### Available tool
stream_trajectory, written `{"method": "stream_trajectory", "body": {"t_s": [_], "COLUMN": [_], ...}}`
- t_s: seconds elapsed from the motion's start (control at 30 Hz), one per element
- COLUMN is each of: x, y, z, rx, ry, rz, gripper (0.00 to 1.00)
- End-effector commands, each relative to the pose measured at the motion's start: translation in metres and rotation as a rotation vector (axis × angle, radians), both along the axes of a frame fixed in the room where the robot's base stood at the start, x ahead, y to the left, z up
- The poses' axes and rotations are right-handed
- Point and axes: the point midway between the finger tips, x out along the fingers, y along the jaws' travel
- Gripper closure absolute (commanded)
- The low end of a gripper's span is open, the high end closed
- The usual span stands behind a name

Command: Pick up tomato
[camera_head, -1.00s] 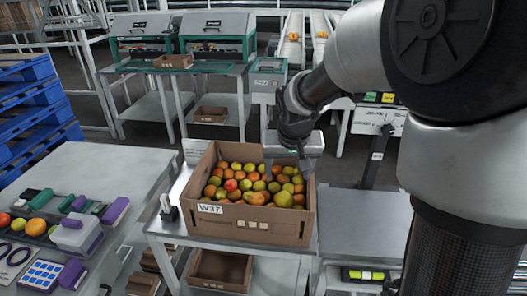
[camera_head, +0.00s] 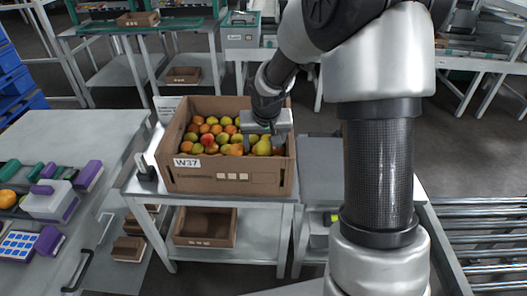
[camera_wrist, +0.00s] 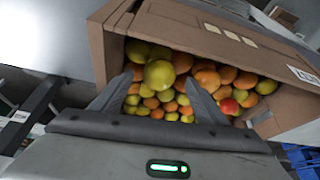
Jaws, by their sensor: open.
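A cardboard crate marked W37 (camera_head: 226,180) stands on a metal table and holds many tomatoes, mixed green-yellow, orange and red. My gripper (camera_head: 262,143) is over the right part of the crate, pointing down among the tomatoes. In the wrist view my gripper (camera_wrist: 158,92) has its two fingers apart, with a yellow-green tomato (camera_wrist: 159,74) just beyond and between the fingertips. A red tomato (camera_wrist: 228,106) lies to the right of the fingers. I cannot tell whether the fingers touch any tomato.
The metal table (camera_head: 140,187) has a lower shelf with a brown box (camera_head: 206,228). At left, a grey bench (camera_head: 75,135) carries purple-handled tools and an orange fruit (camera_head: 8,198). A roller conveyor (camera_head: 485,235) lies at the right. The crate walls stand around the gripper.

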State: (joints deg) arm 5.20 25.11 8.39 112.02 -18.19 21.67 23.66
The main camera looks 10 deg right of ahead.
Motion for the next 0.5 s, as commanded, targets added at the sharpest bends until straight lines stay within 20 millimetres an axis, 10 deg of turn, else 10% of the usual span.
{"method": "stream_trajectory", "body": {"t_s": [0.4,0.5], "x": [0.011,0.011], "y": [-0.003,-0.003], "z": [-0.029,-0.03], "rx": [0.0,0.0], "ry": [0.0,0.001], "rz": [0.0,0.0], "gripper": [0.32,0.46]}}
